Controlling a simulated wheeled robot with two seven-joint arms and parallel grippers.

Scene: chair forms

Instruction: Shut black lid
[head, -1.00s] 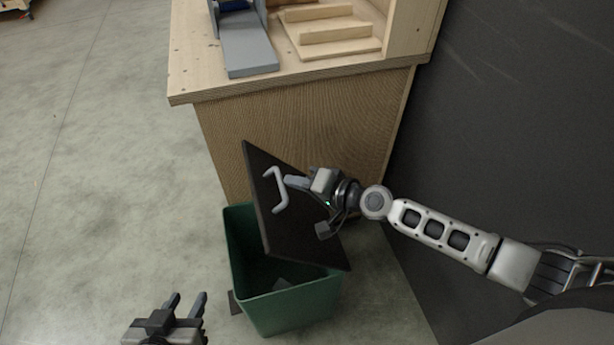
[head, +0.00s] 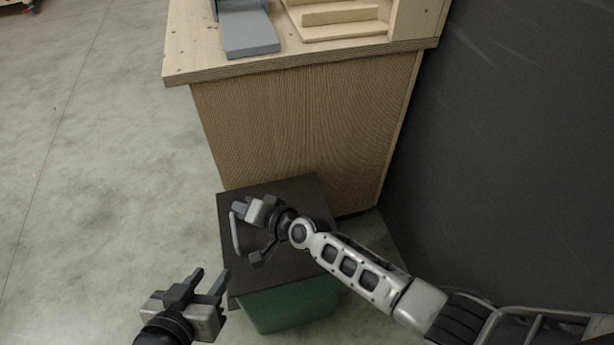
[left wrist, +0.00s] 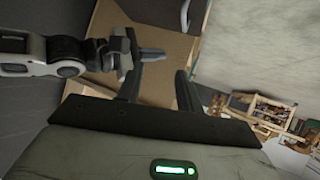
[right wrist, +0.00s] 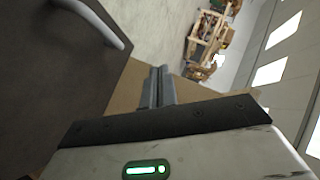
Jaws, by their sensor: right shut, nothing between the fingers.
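The black lid (head: 295,205) lies across the top of the green bin (head: 290,308), roughly level. I cannot tell whether its edges sit flush on the rim. Its grey bar handle (head: 235,236) is near the left edge. My right gripper (head: 238,208) is shut and empty, over the lid beside the handle's far end; contact is unclear. In the right wrist view, its fingers (right wrist: 157,88) are together, with the lid (right wrist: 45,75) and handle (right wrist: 95,18) at left. My left gripper (head: 213,282) is open and empty, left of the bin; its fingers (left wrist: 157,88) are apart.
A wooden cabinet (head: 300,120) stands directly behind the bin, with a grey ramp piece (head: 248,32) and wooden steps (head: 340,20) on top. A dark wall (head: 500,150) is at right.

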